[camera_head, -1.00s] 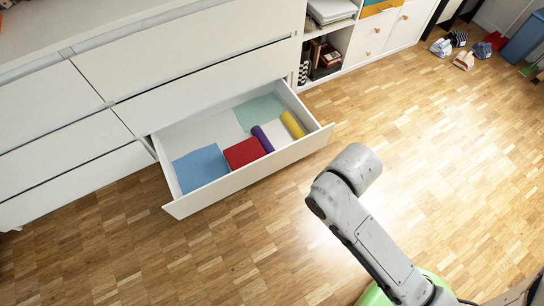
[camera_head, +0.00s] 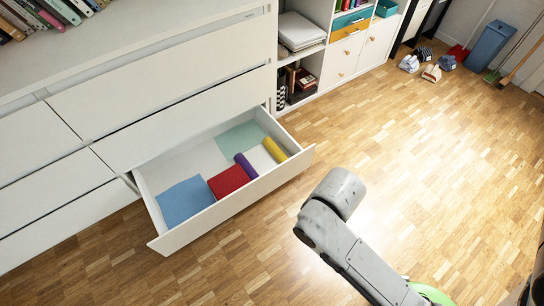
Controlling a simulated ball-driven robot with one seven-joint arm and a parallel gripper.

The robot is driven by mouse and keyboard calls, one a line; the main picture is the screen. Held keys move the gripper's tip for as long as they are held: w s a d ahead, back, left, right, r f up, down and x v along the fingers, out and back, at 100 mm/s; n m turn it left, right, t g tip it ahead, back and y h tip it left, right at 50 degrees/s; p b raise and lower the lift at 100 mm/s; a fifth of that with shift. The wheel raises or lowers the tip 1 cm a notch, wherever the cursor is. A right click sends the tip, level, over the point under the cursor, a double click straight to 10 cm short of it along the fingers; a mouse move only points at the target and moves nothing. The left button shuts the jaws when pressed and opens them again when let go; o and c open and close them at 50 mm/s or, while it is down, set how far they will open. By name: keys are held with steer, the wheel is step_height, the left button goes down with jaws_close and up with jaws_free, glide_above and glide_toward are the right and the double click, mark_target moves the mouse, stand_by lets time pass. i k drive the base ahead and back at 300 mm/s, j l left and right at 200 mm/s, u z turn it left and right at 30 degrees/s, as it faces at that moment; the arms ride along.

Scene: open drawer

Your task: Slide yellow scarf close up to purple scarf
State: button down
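The yellow scarf (camera_head: 275,149) is a rolled cylinder lying in the open drawer (camera_head: 231,209), near its right end. A red folded cloth (camera_head: 228,180) lies just left of the purple scarf. My arm reaches up from the lower right over the floor, outside the drawer. My gripper's fingers do not show, so I cannot see whether it is open or shut.
A blue cloth (camera_head: 185,201) lies at the drawer's left, and a pale green cloth (camera_head: 240,139) lies behind the scarves. The white dresser (camera_head: 165,85) stands behind. Shelves with books are at its right.

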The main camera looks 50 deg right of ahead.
mark_target(273, 148)
steer(key=i+z, duration=0.4)
steer(key=i+j+z, duration=0.1)
steer(key=i+z, duration=0.25)
steer(key=i+j+z, duration=0.2)
steer(key=i+z, duration=0.2)
steer(key=i, duration=0.05)
